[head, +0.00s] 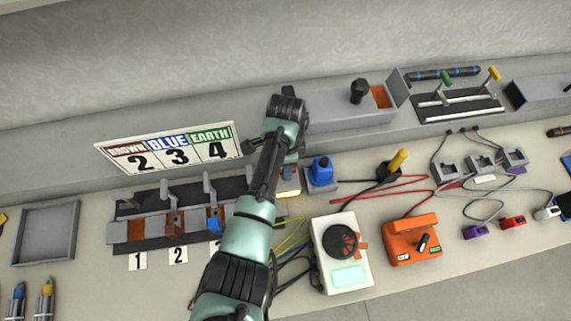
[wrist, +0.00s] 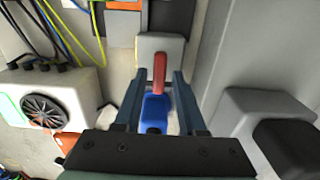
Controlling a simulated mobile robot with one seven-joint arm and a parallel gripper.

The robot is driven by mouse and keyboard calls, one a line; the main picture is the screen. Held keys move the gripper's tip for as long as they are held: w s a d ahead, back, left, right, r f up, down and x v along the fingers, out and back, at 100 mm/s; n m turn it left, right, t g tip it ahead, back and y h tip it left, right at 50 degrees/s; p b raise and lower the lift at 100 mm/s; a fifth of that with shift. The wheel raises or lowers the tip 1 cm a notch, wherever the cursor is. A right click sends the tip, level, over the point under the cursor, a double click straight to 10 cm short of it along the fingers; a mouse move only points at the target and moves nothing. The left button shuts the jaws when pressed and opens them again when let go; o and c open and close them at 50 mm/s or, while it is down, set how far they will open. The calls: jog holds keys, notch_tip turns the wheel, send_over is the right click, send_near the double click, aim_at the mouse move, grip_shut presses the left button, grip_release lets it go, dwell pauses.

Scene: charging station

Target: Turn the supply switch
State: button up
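No part carries a readable supply-switch label. In the wrist view, a red lever (wrist: 159,72) rises from a light grey block (wrist: 152,44). My gripper (wrist: 158,82) is open, its two dark fingers standing on either side of the lever with gaps showing; I cannot tell how far they reach around it. A blue piece (wrist: 157,112) shows between the fingers, nearer the palm. In the head view my gripper (head: 290,175) points down and is mostly hidden behind my forearm, which also hides the lever. A blue piece on a grey base (head: 321,170) stands just right of it.
A white meter with a black dial (head: 341,242) and an orange device (head: 412,240) lie in front. A black knob (head: 359,91) stands on the grey ledge behind. A terminal row (head: 170,243) is at left. Loose cables cross the bench. The grey wall is close at right in the wrist view.

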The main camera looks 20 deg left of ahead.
jog(key=shift+o, duration=0.4)
notch_tip(320, 180, up, 13)
jog(key=b, duration=0.1)
dwell(0.3)
dwell(0.4)
